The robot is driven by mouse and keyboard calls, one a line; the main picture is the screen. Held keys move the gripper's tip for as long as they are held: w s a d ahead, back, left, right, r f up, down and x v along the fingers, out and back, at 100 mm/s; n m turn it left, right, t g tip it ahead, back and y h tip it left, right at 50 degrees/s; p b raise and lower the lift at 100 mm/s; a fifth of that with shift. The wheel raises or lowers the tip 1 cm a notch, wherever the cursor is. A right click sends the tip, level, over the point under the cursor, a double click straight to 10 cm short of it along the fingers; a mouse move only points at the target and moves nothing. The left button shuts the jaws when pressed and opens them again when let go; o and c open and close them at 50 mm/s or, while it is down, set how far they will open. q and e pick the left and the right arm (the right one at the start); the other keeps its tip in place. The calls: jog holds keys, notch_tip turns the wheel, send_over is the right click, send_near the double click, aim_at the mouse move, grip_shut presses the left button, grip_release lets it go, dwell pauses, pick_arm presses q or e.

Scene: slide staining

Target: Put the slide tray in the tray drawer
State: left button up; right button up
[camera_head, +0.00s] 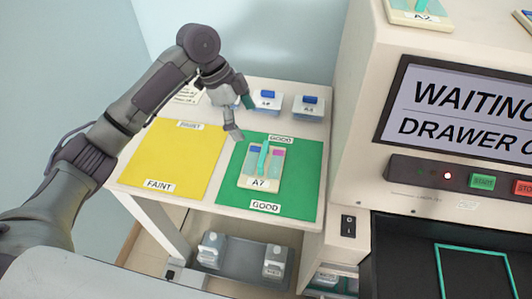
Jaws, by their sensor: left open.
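The slide tray (258,183), labelled A7, lies on the green GOOD mat (302,185). It is cream, with a teal handle and slides with blue and pink ends. My left gripper (238,118) is open and empty, above the mat's back left edge, apart from the tray. The tray drawer (400,255) is at the lower right, black inside with a teal rectangular outline; the picture edge cuts it off. My right gripper is not in view.
A yellow FAINT mat (170,160) lies left of the green one. Blue-topped containers (308,106) stand at the table's back. The machine (350,90) rises at the right with a "WAITING" screen (460,105) and trays on top (420,14). A lower shelf (240,262) holds more containers.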

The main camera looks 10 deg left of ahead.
aim_at(262, 152)
pick_arm(q)
jog(key=x, duration=0.4)
jog(key=s+x, duration=0.1)
jog(key=x, duration=0.1)
jog(key=shift+d+f, duration=0.15)
jog(key=x, duration=0.3)
jog(key=shift+w+p, duration=0.1)
jog(key=shift+p, duration=0.3)
jog(key=x, duration=0.2)
jog(key=shift+w+f, duration=0.1)
jog(key=shift+f, duration=0.75)
jog(key=c, duration=1)
jog(key=shift+c, duration=0.6)
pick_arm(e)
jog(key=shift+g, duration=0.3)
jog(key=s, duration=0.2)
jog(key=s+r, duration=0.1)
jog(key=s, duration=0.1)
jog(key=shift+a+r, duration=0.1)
